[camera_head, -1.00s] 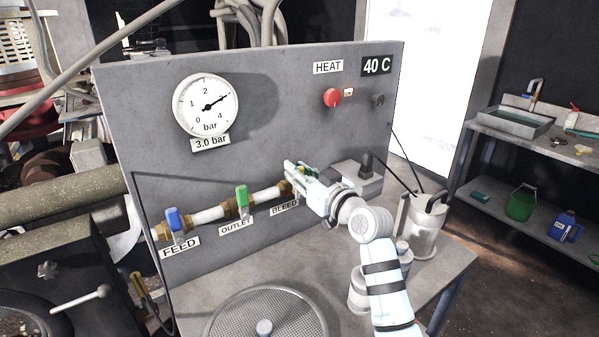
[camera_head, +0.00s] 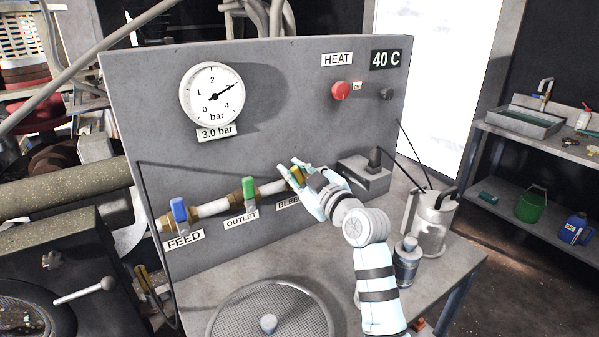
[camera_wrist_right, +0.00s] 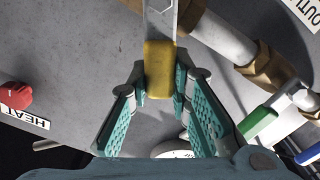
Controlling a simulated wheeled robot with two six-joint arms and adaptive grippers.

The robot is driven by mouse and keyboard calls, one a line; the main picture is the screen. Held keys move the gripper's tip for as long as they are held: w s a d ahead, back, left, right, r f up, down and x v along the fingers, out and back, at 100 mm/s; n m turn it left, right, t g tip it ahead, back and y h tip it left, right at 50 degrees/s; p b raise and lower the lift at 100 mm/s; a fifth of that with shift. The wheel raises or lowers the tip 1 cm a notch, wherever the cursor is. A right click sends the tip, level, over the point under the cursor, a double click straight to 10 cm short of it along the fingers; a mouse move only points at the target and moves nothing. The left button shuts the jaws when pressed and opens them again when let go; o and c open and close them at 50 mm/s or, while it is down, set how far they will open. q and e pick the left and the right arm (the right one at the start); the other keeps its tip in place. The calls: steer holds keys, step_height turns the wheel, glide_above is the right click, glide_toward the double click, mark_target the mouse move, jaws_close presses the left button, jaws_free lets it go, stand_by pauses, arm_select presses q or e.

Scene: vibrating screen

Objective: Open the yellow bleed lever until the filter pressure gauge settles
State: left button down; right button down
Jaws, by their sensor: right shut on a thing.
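The yellow bleed lever (camera_wrist_right: 158,70) is between the teal fingers of my right gripper (camera_wrist_right: 160,92) in the right wrist view. My right gripper (camera_head: 291,170) is shut on it. In the head view, the yellow lever (camera_head: 297,174) shows only partly behind the fingers, at the right end of the pipe above the partly covered BLEED label (camera_head: 288,202). The round pressure gauge (camera_head: 212,94) at the panel's upper left has its needle near 3, and the plate below reads 3.0 bar. My left gripper is not in view.
The blue FEED lever (camera_head: 179,210) and green OUTLET lever (camera_head: 249,188) stand upright left of my gripper. A red HEAT knob (camera_head: 340,91) is above right. A round mesh screen (camera_head: 235,318), a metal jug (camera_head: 432,225) and a grey canister (camera_head: 406,262) are on the bench.

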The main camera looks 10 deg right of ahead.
steer(key=shift+s+a+f+n, duration=0.15)
steer(key=shift+a+f+n, duration=0.15)
steer(key=shift+n, duration=0.3)
steer(key=c, duration=1.4)
jaws_free()
steer(key=shift+r, duration=0.1)
steer(key=shift+c, duration=0.2)
steer(key=v, duration=1.2)
